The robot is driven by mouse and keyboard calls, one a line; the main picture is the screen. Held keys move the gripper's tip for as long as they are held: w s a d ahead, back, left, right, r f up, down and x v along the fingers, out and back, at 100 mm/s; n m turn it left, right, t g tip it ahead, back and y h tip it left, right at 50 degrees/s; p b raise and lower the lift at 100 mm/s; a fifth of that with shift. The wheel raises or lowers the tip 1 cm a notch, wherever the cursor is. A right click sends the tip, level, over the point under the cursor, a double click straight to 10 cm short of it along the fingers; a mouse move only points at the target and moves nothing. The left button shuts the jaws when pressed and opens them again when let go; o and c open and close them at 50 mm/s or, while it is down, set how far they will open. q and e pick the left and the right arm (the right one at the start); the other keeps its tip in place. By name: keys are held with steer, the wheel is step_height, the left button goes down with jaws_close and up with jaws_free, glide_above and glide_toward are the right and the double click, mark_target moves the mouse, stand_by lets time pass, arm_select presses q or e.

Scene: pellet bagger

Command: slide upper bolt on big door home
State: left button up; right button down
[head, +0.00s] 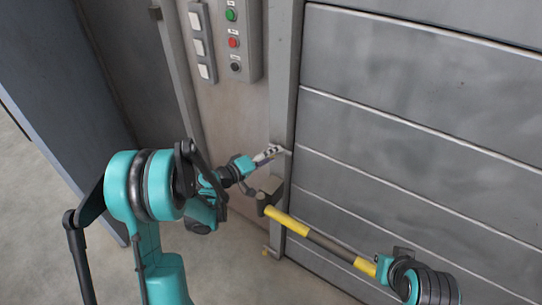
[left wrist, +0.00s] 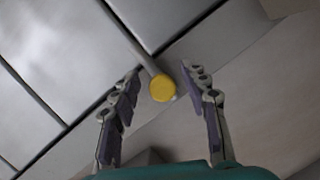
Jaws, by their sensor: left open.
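The big door (head: 400,130) is grey and panelled, at the right of the head view. My left gripper (head: 270,154) is at the door's left post. In the left wrist view my left gripper (left wrist: 163,76) is open. A round yellow knob (left wrist: 162,89) on a grey stem (left wrist: 146,60) shows between its fingertips, apparently the bolt's handle. A gap shows on both sides, and contact cannot be told. In the head view the knob is hidden at the fingers. My right arm is at the lower right; its gripper's fingers cannot be made out.
A yellow and dark bar (head: 325,243) slants across the door below my left gripper, from a dark block (head: 270,190). A small yellow piece (head: 265,252) is low by the post. A button panel (head: 234,40) is above. Floor is clear at lower middle.

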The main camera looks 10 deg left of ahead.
arm_select(q)
steer(key=v, duration=1.2)
steer(key=shift+d, duration=0.15)
